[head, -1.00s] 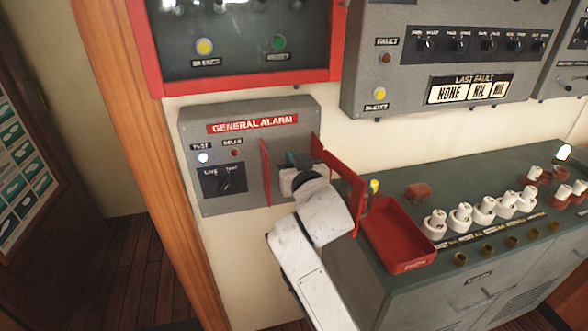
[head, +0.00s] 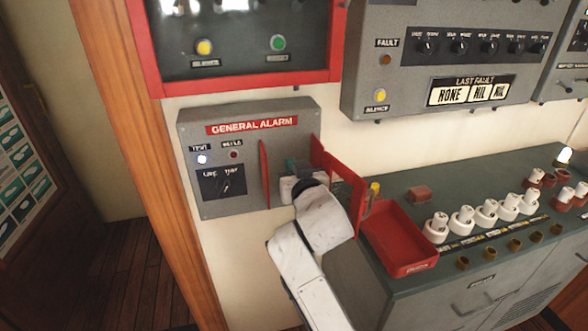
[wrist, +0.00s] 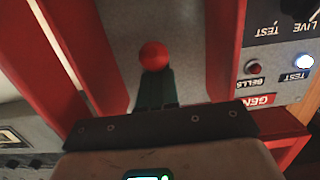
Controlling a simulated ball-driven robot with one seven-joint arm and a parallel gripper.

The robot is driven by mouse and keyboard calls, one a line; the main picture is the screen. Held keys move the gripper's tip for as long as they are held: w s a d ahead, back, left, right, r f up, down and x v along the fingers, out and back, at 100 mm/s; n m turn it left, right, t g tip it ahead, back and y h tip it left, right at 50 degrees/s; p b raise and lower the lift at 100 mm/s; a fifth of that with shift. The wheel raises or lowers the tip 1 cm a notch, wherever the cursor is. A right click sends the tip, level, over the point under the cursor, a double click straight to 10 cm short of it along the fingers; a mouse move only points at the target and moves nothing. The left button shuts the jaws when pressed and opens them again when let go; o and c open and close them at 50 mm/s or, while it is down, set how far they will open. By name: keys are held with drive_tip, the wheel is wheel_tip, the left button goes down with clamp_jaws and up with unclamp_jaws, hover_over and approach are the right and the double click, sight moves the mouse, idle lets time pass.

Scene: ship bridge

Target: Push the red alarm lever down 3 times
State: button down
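The grey GENERAL ALARM box (head: 222,150) is on the wall, with two red guard flaps, left (head: 265,174) and right (head: 345,180), standing out from it. My gripper (head: 299,166) reaches between the flaps at the box face. In the wrist view the picture is upside down; the red ball knob of the alarm lever (wrist: 153,55) shows right at the tips of my dark teal fingers (wrist: 154,78). The fingers look closed together, with no gap visible. Whether they touch the knob is unclear. The lever's shaft is hidden, and the head view does not show the knob.
A red tray (head: 400,262) sits on the console (head: 365,262) right of my arm, near the right flap. Several white knobs (head: 487,211) stand further right. A test light (head: 202,159) and a switch (head: 225,184) are left of the flaps. Grey panels hang above.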

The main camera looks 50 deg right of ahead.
drive_tip(key=shift+r+p, duration=1.8)
drive_tip(key=shift+r, duration=0.25)
drive_tip(key=v, duration=0.9)
drive_tip(key=shift+p, duration=0.4)
idle(0.4)
